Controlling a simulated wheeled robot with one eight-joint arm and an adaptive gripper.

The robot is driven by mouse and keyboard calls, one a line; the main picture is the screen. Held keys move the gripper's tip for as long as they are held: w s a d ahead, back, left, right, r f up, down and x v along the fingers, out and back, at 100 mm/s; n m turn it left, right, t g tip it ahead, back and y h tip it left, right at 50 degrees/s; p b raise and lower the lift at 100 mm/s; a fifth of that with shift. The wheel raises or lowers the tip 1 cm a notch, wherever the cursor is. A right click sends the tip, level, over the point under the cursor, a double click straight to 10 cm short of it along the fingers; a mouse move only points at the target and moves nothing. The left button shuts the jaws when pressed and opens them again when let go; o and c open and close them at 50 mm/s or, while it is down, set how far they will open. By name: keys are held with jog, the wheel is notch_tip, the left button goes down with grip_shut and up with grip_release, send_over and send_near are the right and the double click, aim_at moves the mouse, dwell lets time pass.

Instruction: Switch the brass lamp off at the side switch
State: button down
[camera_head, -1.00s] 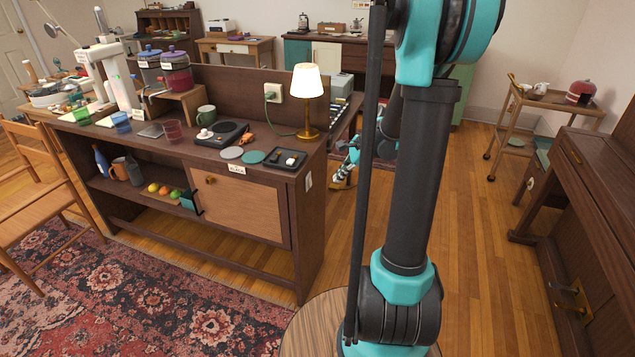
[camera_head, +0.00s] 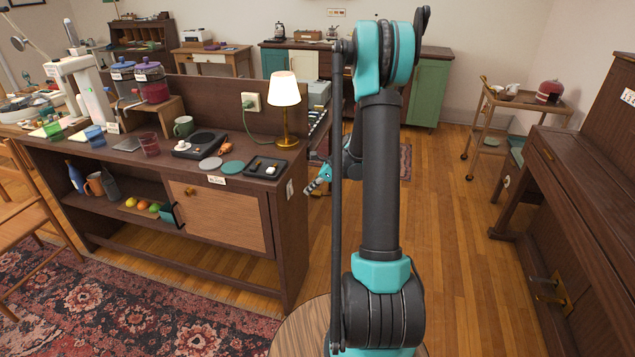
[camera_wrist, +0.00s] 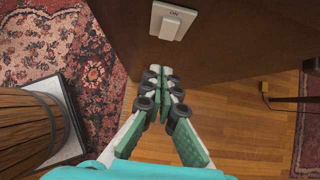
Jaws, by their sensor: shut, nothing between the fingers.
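The brass lamp (camera_head: 285,128) stands on the right end of the dark wooden counter, its white shade (camera_head: 284,88) glowing. A small white switch (camera_head: 290,189) sits on the counter's right end panel. In the wrist view this switch (camera_wrist: 172,24) is a white plate with a rocker, marked ON. My gripper (camera_head: 309,191) is just right of the switch in the head view, partly hidden behind my arm. In the wrist view my gripper (camera_wrist: 166,75) is shut and empty, its fingertips below the switch in the picture and apart from it.
The counter's end panel (camera_wrist: 220,50) fills the upper wrist view. A black tray (camera_head: 268,168), a green coaster (camera_head: 233,167) and a wall socket (camera_head: 251,102) are near the lamp. A piano (camera_head: 590,200) stands at the right. Wooden floor (camera_head: 465,240) between is clear.

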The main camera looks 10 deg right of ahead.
aim_at(291, 190)
jog(key=shift+w+a+f, duration=0.2)
jog(key=shift+w+a, duration=0.15)
jog(key=shift+a, duration=0.3)
jog(key=shift+w+a+f, duration=0.15)
jog(key=shift+w+a, duration=0.2)
jog(key=shift+a, duration=0.3)
jog(key=shift+w+a+f, duration=0.2)
jog(key=shift+w+a, duration=0.15)
jog(key=shift+a, duration=0.3)
jog(key=shift+w+a+f, duration=0.15)
jog(key=shift+a+f, duration=0.1)
jog(key=shift+f, duration=0.2)
jog(key=shift+r, duration=0.2)
